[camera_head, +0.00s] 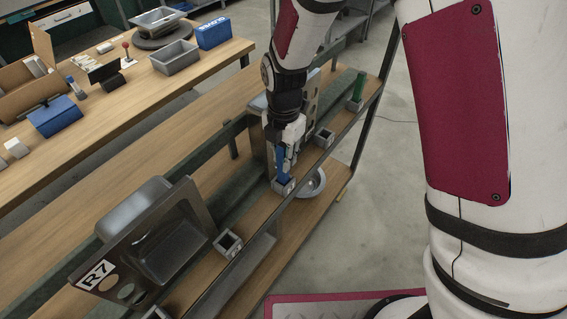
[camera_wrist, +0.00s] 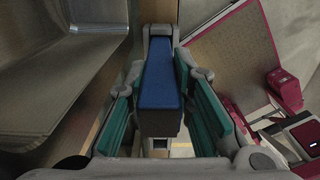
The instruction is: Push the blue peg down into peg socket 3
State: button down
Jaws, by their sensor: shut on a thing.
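The blue peg (camera_head: 282,166) stands roughly upright in the head view, its lower end at the mouth of a small grey square socket (camera_head: 284,187) on the rack's front rail. I cannot tell how deep it sits, and the socket's label is too small to read surely. My gripper (camera_head: 286,151) is above the socket, shut on the peg's upper part. In the wrist view the blue peg (camera_wrist: 160,82) lies between the teal finger pads of my gripper (camera_wrist: 160,112).
Other grey sockets stand on the rail, one nearer (camera_head: 228,243) and one farther (camera_head: 324,138). A green peg (camera_head: 357,88) stands farther along. A tilted metal sink (camera_head: 150,235) marked R7 is at left. A metal bowl (camera_head: 312,183) sits below the rail.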

aim_at(282, 178)
jog(key=shift+f, duration=1.55)
jog(key=shift+f, duration=0.1)
jog(key=shift+f, duration=0.15)
jog(key=c, duration=1.7)
grip_release()
